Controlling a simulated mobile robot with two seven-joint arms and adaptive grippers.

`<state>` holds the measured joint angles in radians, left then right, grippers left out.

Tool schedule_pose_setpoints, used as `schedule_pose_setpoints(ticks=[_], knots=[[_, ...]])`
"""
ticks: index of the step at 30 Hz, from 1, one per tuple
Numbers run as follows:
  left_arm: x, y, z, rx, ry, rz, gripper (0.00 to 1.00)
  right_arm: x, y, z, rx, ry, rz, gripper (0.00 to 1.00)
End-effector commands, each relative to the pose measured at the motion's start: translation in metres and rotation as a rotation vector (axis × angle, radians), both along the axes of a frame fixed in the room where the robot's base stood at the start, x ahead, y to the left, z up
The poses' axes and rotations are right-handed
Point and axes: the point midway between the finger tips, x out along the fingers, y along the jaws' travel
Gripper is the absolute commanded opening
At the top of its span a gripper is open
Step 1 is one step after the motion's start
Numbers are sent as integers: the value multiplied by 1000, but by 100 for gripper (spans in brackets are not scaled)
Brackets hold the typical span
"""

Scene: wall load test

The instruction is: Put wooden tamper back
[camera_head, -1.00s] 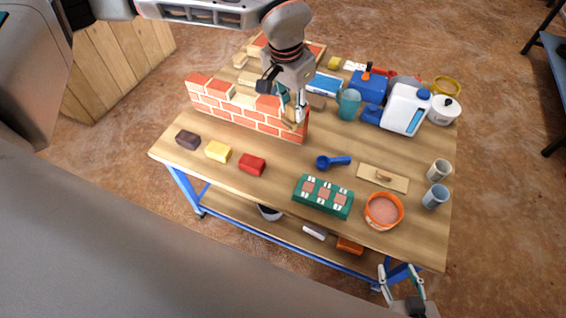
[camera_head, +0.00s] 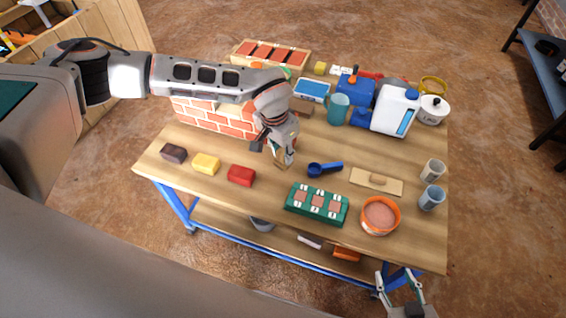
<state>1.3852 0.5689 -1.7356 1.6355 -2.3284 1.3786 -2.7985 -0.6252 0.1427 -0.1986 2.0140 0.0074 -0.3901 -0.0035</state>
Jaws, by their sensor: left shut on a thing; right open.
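My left gripper (camera_head: 284,151) is shut on a small light-wood piece, which looks like the wooden tamper (camera_head: 280,162). The fingers hide much of it. It is just right of the brick wall's near end, low over the table (camera_head: 225,187); I cannot tell whether it touches the tabletop. The brick wall (camera_head: 228,121) is partly hidden behind my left arm. My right gripper (camera_head: 400,284) is open and empty at the bottom right, off the table's front edge.
A blue scoop (camera_head: 324,169), wooden float (camera_head: 376,181), green tray (camera_head: 317,204) and orange bowl (camera_head: 380,215) lie right of the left gripper. Dark, yellow and red blocks (camera_head: 241,175) line the front left.

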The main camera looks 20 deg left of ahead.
Motion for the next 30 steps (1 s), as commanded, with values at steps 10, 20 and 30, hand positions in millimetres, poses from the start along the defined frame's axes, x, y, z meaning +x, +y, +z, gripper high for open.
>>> schedule_pose_setpoints(ticks=[10,20,30], knots=[[-1,-1,-32,-1,4,0,1,1,0,-2,-1,-3,1,45],[1,-1,-49,-1,-2,-1,1,1,-1,-2,-5,-4,-1,45],[0,0,-52,0,-1,0,40,-2,-1,-5,-5,2,-1,45]])
